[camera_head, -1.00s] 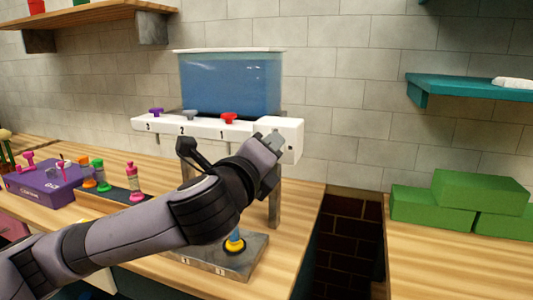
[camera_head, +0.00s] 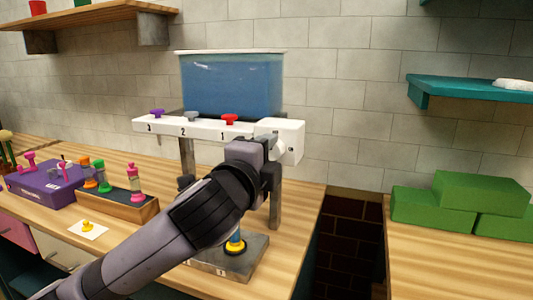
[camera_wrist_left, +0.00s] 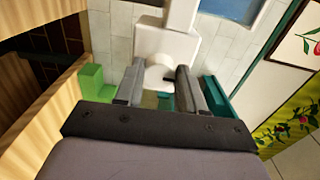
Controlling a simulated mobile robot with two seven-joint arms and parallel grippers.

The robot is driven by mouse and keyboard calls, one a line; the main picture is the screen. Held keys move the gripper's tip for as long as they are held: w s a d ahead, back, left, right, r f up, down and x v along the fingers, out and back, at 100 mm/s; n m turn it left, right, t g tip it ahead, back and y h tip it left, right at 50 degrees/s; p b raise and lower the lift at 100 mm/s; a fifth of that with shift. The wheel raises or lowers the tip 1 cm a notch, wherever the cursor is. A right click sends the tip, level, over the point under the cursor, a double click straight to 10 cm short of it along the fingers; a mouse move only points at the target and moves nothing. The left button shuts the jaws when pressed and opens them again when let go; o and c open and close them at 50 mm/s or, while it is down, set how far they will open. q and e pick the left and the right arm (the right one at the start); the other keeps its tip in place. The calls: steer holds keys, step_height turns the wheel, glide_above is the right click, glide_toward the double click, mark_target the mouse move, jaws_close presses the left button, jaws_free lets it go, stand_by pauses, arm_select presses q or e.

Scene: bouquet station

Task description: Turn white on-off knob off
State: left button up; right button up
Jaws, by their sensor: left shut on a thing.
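The white on-off knob (camera_head: 281,148) sits on the white box (camera_head: 291,130) at the right end of the dispenser rail, below the blue tank (camera_head: 232,85). My left gripper (camera_head: 270,150) is at this knob, seen from behind in the head view. In the left wrist view, the knob (camera_wrist_left: 158,75) lies between the two grey fingers of my left gripper (camera_wrist_left: 158,84), which is shut on it. The white box (camera_wrist_left: 168,42) is just beyond. The knob's exact angle is partly hidden by the fingers. My right gripper is not in view.
Purple, grey and red knobs line the white rail (camera_head: 205,129). A metal base (camera_head: 250,262) with a yellow-and-blue piece (camera_head: 235,245) stands below. A wooden rack (camera_head: 115,204) and purple box (camera_head: 50,186) are left. Green blocks (camera_head: 440,205) lie right, past a gap between counters.

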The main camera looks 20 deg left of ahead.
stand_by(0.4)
arm_select(q)
steer(key=o, duration=1)
steer(key=shift+s, duration=0.15)
steer(key=s+b, duration=0.1)
steer(key=s, duration=0.6)
steer(key=shift+a, duration=0.1)
